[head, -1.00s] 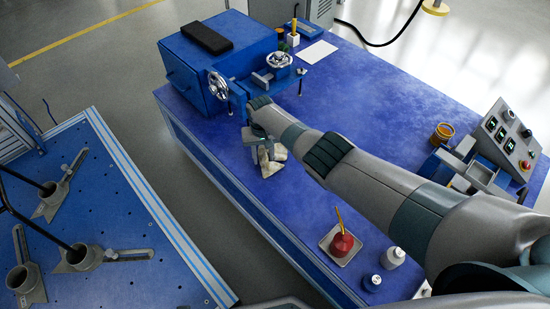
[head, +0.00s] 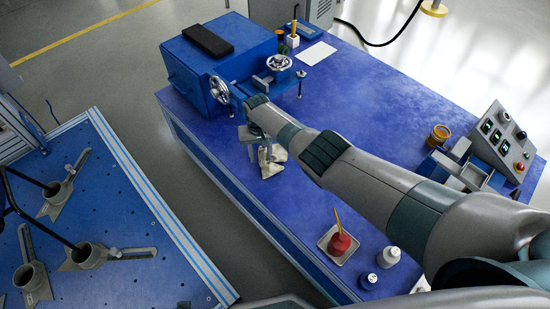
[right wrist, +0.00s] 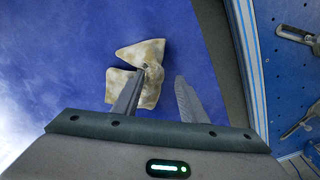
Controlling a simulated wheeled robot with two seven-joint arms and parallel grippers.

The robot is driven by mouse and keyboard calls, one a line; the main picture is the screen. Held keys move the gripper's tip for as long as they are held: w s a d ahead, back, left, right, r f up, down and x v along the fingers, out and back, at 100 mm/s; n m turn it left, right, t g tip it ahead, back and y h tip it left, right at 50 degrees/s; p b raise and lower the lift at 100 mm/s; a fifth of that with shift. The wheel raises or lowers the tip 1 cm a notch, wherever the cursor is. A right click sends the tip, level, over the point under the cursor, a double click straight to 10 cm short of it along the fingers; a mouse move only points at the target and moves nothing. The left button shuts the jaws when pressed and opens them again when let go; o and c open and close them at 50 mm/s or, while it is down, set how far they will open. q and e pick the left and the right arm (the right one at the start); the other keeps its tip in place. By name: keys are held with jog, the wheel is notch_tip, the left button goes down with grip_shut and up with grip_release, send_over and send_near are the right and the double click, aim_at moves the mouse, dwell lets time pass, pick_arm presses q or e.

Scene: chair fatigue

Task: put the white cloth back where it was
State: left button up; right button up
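The white cloth (head: 273,163), crumpled and off-white with brownish stains, lies on the blue bench top near its left edge. It also shows in the right wrist view (right wrist: 146,52). My right gripper (head: 262,146) is over the cloth, and its upper part hides some of it. In the right wrist view, the gripper's two fingers (right wrist: 156,92) stand apart. The left finger overlaps the cloth; the right finger is over bare blue bench. I see no cloth pinched between them. My left gripper is out of view.
A blue vise-like machine with handwheels (head: 220,88) stands beyond the gripper. A tray with a red pot (head: 340,243), white bottles (head: 390,256) and a control box (head: 503,140) are on the bench. The bench middle (head: 370,100) is clear. A blue perforated table (head: 110,200) stands left.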

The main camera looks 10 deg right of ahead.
notch_tip(320, 180, up, 7)
jog(key=s+a+p, duration=0.1)
jog(key=a+p, duration=0.1)
jog(key=p, duration=0.5)
jog(key=shift+a+p, duration=0.35)
jog(key=shift+a, duration=0.05)
jog(key=c, duration=0.9)
jog(key=shift+d+f, duration=0.1)
jog(key=shift+d, duration=0.15)
grip_shut()
jog(key=shift+w+d+f+b, duration=0.3)
jog(key=shift+d+f+b, duration=0.7)
jog(key=shift+b, duration=0.1)
jog(key=shift+w+d+f+b, duration=0.25)
jog(key=shift+d+f+b, duration=0.65)
jog(key=shift+f+b, duration=0.15)
